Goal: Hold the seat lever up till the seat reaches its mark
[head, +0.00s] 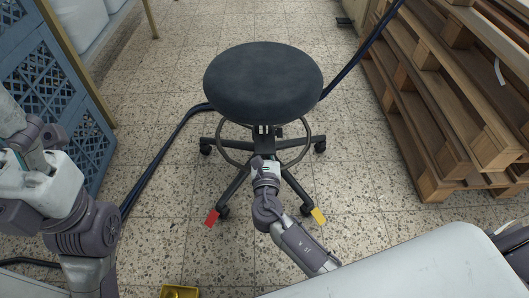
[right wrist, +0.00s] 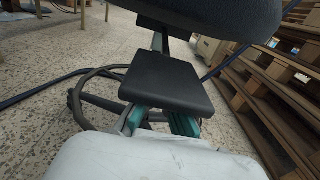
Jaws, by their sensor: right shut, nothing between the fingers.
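The stool's round dark seat (head: 263,82) stands level in the middle of the head view, above a wheeled base with a metal foot ring. My right gripper (head: 259,161) is low in front of the stool's column, below the seat. In the right wrist view, a flat black plate (right wrist: 166,82), which looks like the lever's paddle, lies over my right fingers and hides their tips. The gripper is shut with nothing held; contact with the plate is unclear. The seat's underside (right wrist: 225,15) shows above. My left arm is at the far left; its fingers are unclear. I cannot make out a height mark.
Stacked wooden pallets (head: 450,110) stand at the right. A blue plastic crate (head: 50,90) stands at the left. A dark hose (head: 160,160) runs across the floor behind the stool. Red (head: 212,218) and yellow (head: 318,216) tags lie by the front casters.

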